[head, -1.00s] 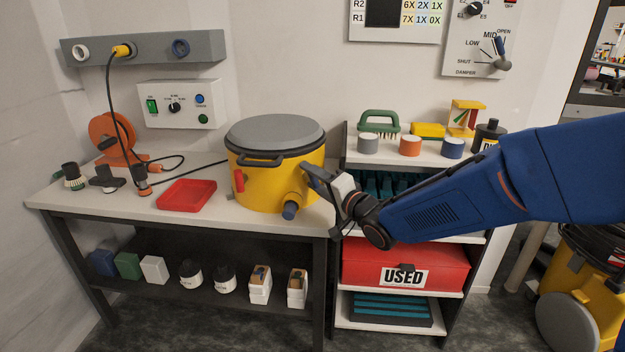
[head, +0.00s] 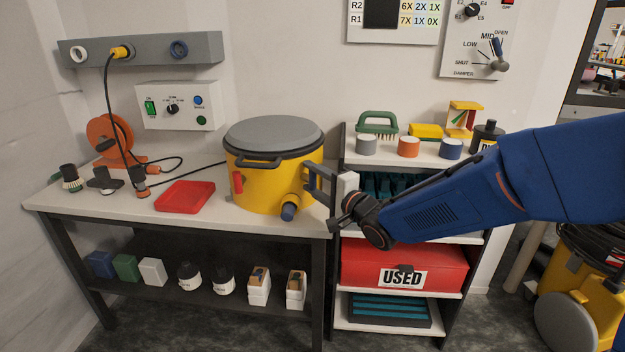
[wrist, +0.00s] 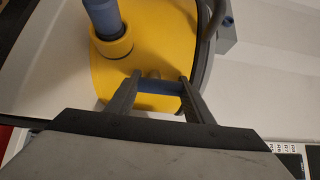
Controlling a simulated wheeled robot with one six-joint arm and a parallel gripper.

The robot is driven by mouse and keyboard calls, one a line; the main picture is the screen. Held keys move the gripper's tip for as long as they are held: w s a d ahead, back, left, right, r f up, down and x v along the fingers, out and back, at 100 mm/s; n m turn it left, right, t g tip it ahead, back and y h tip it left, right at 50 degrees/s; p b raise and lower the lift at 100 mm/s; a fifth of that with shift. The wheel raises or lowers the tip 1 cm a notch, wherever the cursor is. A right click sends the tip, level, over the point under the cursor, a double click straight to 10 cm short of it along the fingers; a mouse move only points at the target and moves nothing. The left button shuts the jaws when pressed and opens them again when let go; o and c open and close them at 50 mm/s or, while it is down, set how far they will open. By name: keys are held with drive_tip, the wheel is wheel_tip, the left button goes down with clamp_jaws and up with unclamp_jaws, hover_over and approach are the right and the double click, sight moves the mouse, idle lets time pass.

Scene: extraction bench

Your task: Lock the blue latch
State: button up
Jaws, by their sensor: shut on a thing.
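The yellow drum (head: 262,187) with a grey lid (head: 275,134) stands on the right end of the bench. In the wrist view a blue bar, which looks like the blue latch (wrist: 158,88), lies against the yellow drum wall (wrist: 160,45). My gripper (wrist: 157,80) has its two fingers on either side of this bar and is shut on it. In the head view my gripper (head: 310,178) is at the drum's right side, and its fingers hide the latch. A red latch (head: 238,182) is on the drum's left front.
A blue-ended yellow port (head: 290,209) sticks out of the drum's lower front, close to my gripper. It also shows in the wrist view (wrist: 104,22). A red tray (head: 185,196) lies left of the drum. A shelf unit (head: 420,158) stands right behind my arm.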

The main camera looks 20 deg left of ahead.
drive_tip(key=shift+f, duration=0.1)
drive_tip(key=o, duration=1)
drive_tip(key=shift+o, duration=0.2)
drive_tip(key=v, duration=1.7)
drive_tip(key=shift+d, duration=0.25)
